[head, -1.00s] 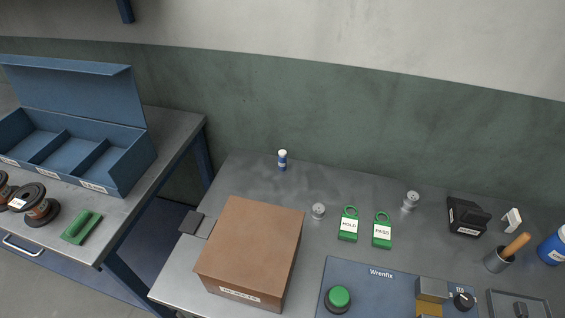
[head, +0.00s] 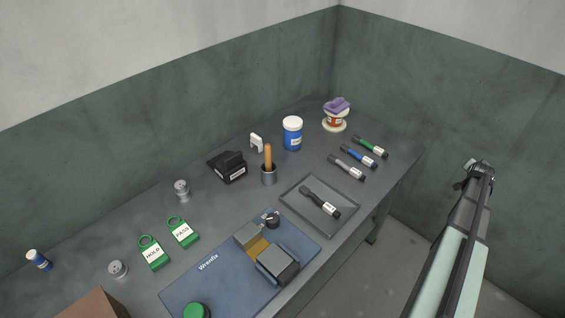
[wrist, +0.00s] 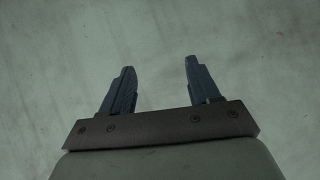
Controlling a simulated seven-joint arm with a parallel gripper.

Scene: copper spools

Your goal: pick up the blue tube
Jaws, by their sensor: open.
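The blue tube (head: 359,156) lies on the right part of the grey workbench in the head view. It is a dark marker-like tube with a blue band and a white label. It lies between a green-banded tube (head: 371,146) and a grey-banded tube (head: 347,167). My gripper shows in the wrist view (wrist: 156,88) with its two fingers apart and nothing between them, facing a plain pale surface. In the head view my arm (head: 455,240) stands off the bench's right end, well apart from the tubes. The fingers are too small to make out there.
A black tube (head: 318,202) lies in a shallow grey tray (head: 340,224) near the tubes. A blue mat (head: 205,283) holds a fixture. Bench around the tubes is clear.

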